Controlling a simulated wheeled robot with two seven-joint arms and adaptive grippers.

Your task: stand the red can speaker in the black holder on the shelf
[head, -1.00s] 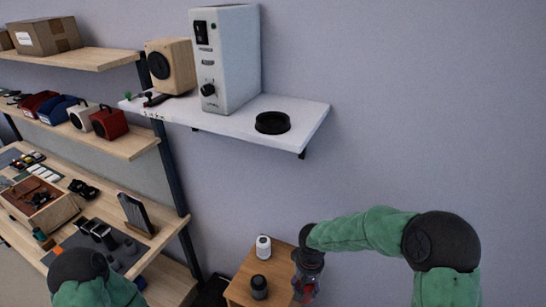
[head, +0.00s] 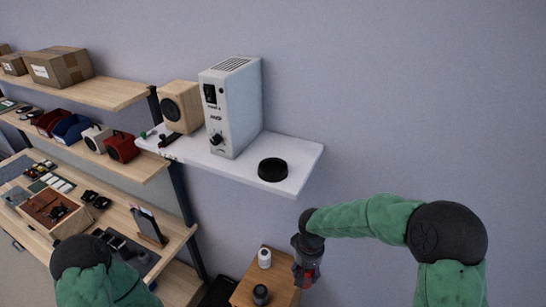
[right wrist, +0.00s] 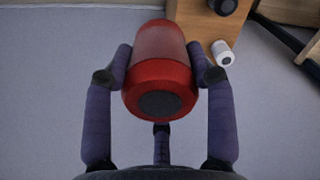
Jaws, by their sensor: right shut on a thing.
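The red can speaker (right wrist: 160,75) is held between the fingers of my right gripper (right wrist: 160,72) in the right wrist view, its dark round end facing the camera. In the head view my right gripper (head: 306,272) hangs low beside the small wooden stand, and only a bit of the red can shows there. The black holder (head: 273,169) is a round shallow cup, empty, on the right part of the white shelf (head: 306,160). The gripper is below and to the right of the holder. My left arm shows at the lower left, but its gripper is out of view.
A tall grey box with a knob (head: 231,110) and a wooden speaker (head: 180,106) stand left of the holder. A white can (head: 264,258) and a black can (head: 261,295) stand on the small wooden stand (head: 241,292). The wall right of the shelf is clear.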

